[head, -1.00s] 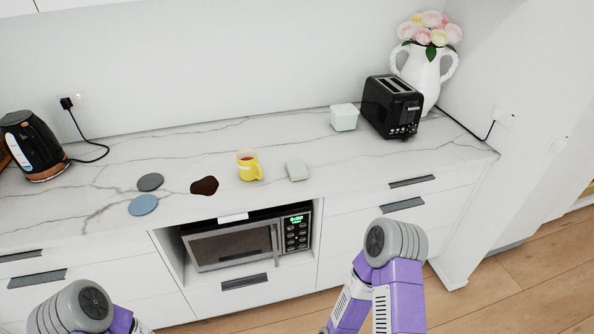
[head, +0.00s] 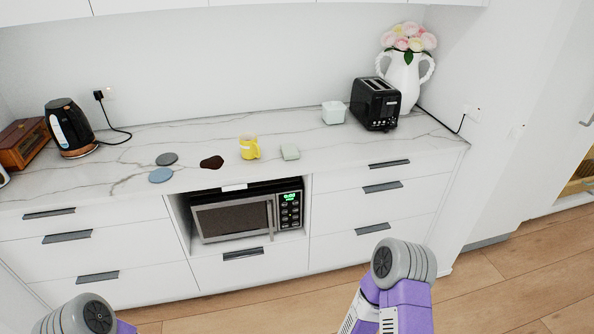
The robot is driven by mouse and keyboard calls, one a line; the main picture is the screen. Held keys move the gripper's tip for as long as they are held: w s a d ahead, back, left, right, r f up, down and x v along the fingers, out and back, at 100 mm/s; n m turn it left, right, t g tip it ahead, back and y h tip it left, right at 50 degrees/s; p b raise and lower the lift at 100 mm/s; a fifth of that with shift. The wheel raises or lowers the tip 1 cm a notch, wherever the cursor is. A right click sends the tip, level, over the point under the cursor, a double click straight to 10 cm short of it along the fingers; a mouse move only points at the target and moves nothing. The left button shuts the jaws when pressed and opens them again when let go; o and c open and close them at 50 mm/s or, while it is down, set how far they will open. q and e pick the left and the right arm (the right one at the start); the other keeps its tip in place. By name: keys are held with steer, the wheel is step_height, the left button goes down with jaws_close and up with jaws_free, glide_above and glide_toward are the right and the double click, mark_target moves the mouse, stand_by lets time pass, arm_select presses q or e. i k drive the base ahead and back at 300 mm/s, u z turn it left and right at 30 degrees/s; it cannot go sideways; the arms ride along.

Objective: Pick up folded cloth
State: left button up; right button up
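A small pale green folded cloth (head: 290,152) lies flat on the marble counter, just right of a yellow mug (head: 249,147). A dark brown spill (head: 211,162) lies on the counter left of the mug. Parts of both my arms show at the bottom of the head view, low in front of the cabinets and well short of the counter. Neither gripper's fingers can be seen.
On the counter (head: 325,155) stand a black toaster (head: 376,104), a pale square container (head: 333,112), a flower vase (head: 402,80) and a kettle (head: 70,128). Grey (head: 167,159) and blue (head: 161,175) coasters lie left of the spill. A microwave (head: 235,218) sits below.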

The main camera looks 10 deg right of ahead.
mark_target(290, 151)
steer(key=u, duration=0.55)
steer(key=k, duration=0.2)
steer(key=z, duration=1.7)
steer(key=i, duration=1.1)
steer(key=u, duration=0.55)
steer(key=i, duration=0.8)
steer(key=u, duration=0.95)
